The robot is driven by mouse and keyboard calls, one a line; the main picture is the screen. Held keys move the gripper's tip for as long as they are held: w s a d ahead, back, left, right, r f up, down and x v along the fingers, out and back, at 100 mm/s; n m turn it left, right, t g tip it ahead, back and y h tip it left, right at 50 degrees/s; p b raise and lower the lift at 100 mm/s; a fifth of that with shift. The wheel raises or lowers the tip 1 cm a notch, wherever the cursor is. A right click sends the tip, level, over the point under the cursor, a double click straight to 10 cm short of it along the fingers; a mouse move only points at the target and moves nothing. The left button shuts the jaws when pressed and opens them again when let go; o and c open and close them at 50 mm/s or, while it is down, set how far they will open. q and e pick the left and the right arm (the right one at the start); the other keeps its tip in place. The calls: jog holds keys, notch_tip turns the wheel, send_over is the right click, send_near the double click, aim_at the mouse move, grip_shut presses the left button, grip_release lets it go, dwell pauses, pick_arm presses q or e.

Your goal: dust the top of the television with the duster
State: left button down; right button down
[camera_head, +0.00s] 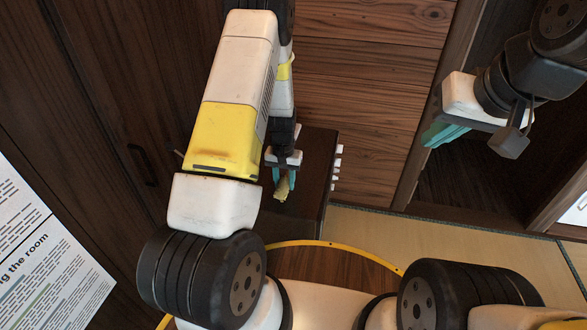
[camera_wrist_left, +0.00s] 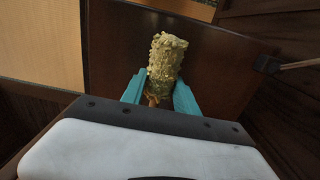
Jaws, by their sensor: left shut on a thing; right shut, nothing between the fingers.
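The television (camera_head: 318,165) is a dark brown box with white knobs down its right side. It stands below my left arm, which hides much of it. Its brown top (camera_wrist_left: 112,50) fills the middle of the left wrist view. My left gripper (camera_head: 282,176) is shut on the duster (camera_head: 283,189), and its teal fingers also show in the wrist view (camera_wrist_left: 158,92). The duster's fluffy yellow-green head (camera_wrist_left: 167,57) is over the television's top; I cannot tell whether it touches. My right gripper (camera_head: 436,136) is shut and empty, off to the right, well apart from the television.
A rod with a black end (camera_wrist_left: 267,64) reaches over the right of the wrist view. A wooden drawer front (camera_head: 370,70) stands behind the television, with an open shelf (camera_head: 465,180) to the right. Tatami (camera_head: 365,225) lies clear at right. A printed board (camera_head: 45,260) is at left.

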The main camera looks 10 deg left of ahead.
pick_arm(q)
jog(key=shift+s+r, duration=0.1)
jog(key=shift+r, duration=2.7)
